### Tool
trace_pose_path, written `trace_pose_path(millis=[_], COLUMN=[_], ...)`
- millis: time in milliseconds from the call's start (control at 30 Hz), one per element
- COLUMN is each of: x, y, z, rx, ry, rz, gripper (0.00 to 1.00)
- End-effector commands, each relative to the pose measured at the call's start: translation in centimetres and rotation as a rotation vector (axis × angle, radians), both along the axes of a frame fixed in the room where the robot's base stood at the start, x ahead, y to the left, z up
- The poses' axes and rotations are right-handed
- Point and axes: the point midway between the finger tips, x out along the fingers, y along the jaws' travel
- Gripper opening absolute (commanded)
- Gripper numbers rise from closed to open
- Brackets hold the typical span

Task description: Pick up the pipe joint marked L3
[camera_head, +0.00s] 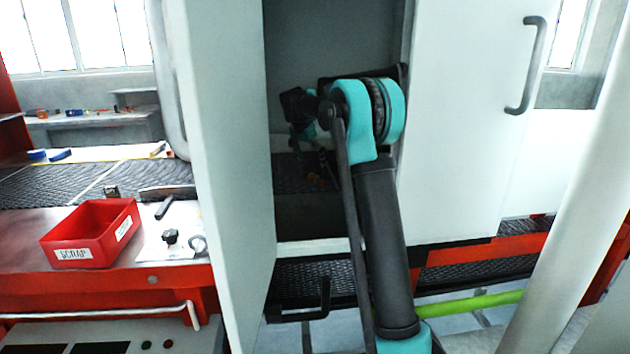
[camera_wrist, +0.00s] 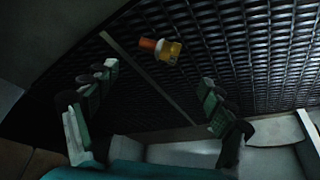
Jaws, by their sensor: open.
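A small fitting with an orange-copper end and a yellow body, which looks like the pipe joint (camera_wrist: 168,52), lies on the dark mesh belt (camera_wrist: 228,45) in the wrist view. No L3 mark can be read on it. My gripper (camera_wrist: 158,76) is open and empty, its two fingers apart at left and right. The fitting lies beyond the fingertips, between their lines. In the head view my gripper (camera_head: 318,152) is inside the open cabinet, dark and partly hidden by my arm. A dim orange spot (camera_head: 317,181) shows below it on the belt.
The open white door (camera_head: 228,150) stands left of my arm, and a closed white panel with a handle (camera_head: 526,65) is at right. A red scrap bin (camera_head: 92,232) sits on the bench at left. A thin bar (camera_wrist: 150,80) crosses the mesh near the fitting.

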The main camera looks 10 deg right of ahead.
Motion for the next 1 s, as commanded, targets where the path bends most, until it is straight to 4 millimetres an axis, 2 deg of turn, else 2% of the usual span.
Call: trace_pose_path(millis=[133, 467, 733, 1000], x=[0.6, 1.1, 1.9, 2.0], y=[-0.6, -1.2, -2.2, -2.3], z=[-2.1, -3.9, -7.3, -7.9], rx=[0.000, 0.000, 0.000, 0.000], ry=[0.000, 0.000, 0.000, 0.000], rz=[0.001, 0.000, 0.000, 0.001], gripper=[0.83, 0.83, 0.83, 0.83])
